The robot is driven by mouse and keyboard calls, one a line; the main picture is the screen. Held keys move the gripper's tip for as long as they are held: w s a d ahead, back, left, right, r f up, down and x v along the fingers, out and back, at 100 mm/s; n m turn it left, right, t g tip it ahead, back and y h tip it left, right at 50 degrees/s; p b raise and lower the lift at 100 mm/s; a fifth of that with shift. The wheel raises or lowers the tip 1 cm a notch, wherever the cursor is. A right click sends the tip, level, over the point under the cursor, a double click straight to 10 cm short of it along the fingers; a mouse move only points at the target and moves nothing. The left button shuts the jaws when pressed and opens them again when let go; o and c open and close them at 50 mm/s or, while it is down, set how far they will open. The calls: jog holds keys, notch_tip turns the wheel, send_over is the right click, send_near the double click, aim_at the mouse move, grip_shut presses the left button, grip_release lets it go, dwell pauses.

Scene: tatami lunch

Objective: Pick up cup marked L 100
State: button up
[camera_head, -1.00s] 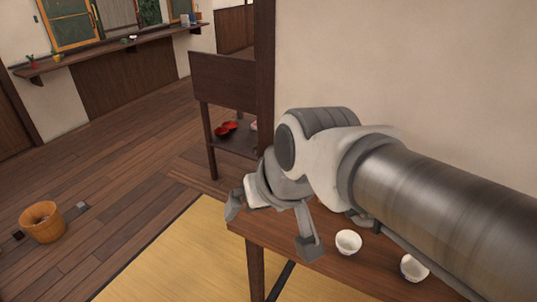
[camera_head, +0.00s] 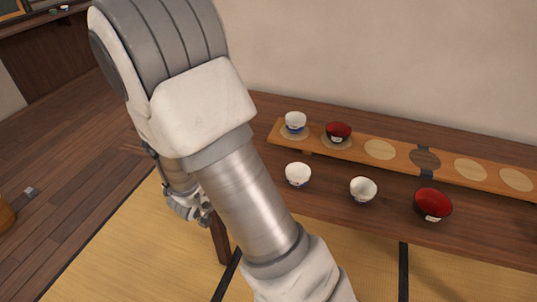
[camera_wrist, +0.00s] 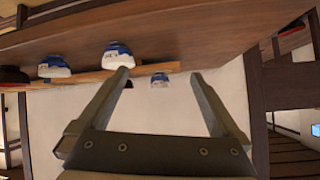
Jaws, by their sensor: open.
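No mark L 100 can be read on any cup. In the head view, a white cup with a blue base (camera_head: 295,122) stands at the left end of a wooden board. Two white cups, a left one (camera_head: 298,175) and a right one (camera_head: 363,189), stand on the table in front of the board. The wrist view appears upside down and shows white-and-blue cups, a left one (camera_wrist: 55,67), a middle one (camera_wrist: 118,56) and a farther one (camera_wrist: 160,80). My gripper (camera_wrist: 161,75) is open and empty, its fingers apart from the cups. In the head view my arm largely hides it.
The wooden board (camera_head: 470,169) has several round spots. A red bowl (camera_head: 338,132) stands on it beside the blue-based cup. Another red bowl (camera_head: 433,204) with a small white label stands on the dark table (camera_head: 330,220). A wall stands behind the table; tatami (camera_head: 340,270) lies in front.

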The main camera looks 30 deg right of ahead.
jog(key=s+d+f+g+h, duration=0.2)
jog(key=s+d+f+h, duration=0.1)
jog(key=s, duration=0.1)
jog(key=m+h+b, duration=0.1)
jog(key=b, duration=0.3)
send_near(303, 173)
jog(key=shift+w+d+f, duration=0.1)
jog(key=shift+d+f, duration=0.1)
jog(key=shift+f, duration=0.05)
jog(key=shift+b+x, duration=0.8)
jog(key=shift+x, duration=2.35)
jog(key=shift+r, duration=0.15)
jog(key=c, duration=1.1)
jog(key=shift+o, duration=0.2)
jog(key=shift+r, duration=0.1)
